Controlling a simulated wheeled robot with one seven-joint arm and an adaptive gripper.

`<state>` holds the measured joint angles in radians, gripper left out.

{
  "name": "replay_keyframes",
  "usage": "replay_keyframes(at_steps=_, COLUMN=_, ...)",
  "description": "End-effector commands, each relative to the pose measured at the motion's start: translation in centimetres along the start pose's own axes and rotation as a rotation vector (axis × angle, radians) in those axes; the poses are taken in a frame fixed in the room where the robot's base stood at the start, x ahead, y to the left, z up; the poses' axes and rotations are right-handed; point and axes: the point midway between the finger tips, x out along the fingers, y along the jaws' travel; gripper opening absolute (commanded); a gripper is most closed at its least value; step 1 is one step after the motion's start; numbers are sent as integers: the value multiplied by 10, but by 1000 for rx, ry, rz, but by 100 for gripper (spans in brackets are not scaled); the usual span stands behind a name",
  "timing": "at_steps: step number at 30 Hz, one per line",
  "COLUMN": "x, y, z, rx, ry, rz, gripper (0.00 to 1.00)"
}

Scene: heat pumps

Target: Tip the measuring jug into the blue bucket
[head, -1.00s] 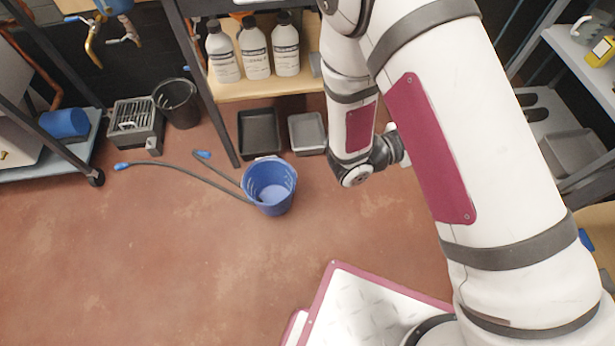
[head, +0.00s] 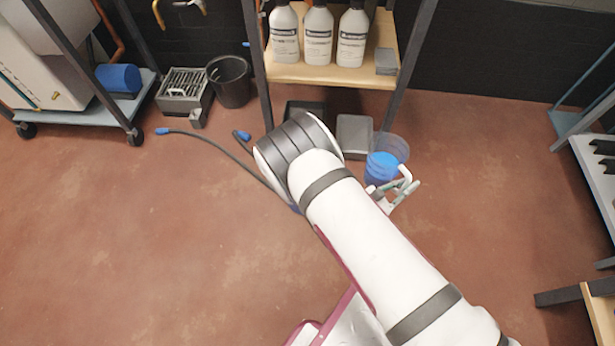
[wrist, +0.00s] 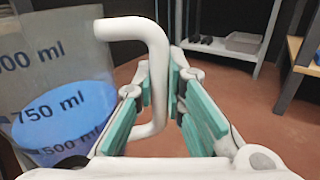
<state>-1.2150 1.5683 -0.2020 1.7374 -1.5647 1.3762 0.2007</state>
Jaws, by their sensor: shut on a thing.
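The measuring jug (head: 397,145) is clear, with blue liquid in its lower part, and looks roughly upright in the head view. In the wrist view the jug (wrist: 55,75) fills the left side, with 750 ml and 500 ml marks. My gripper (head: 397,194) is shut on the jug's white handle (wrist: 155,70), which passes between its green finger pads. The jug is held to the right of my arm's wrist end. The blue bucket is almost wholly hidden behind my arm; only a small blue sliver (head: 296,209) shows at the arm's left edge.
A shelf (head: 330,75) with several white bottles stands behind. A grey tray (head: 354,136) lies on the floor near the jug. Open floor spreads at the right.

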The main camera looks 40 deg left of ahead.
Motion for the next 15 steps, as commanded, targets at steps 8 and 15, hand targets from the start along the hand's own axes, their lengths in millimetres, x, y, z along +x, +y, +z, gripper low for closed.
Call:
replay_keyframes(at_steps=8, x=-32, y=15, z=-91, rx=9, ry=3, rz=128, gripper=0)
replay_keyframes(at_steps=15, x=-59, y=20, z=-160, rx=15, ry=13, rz=234, gripper=0)
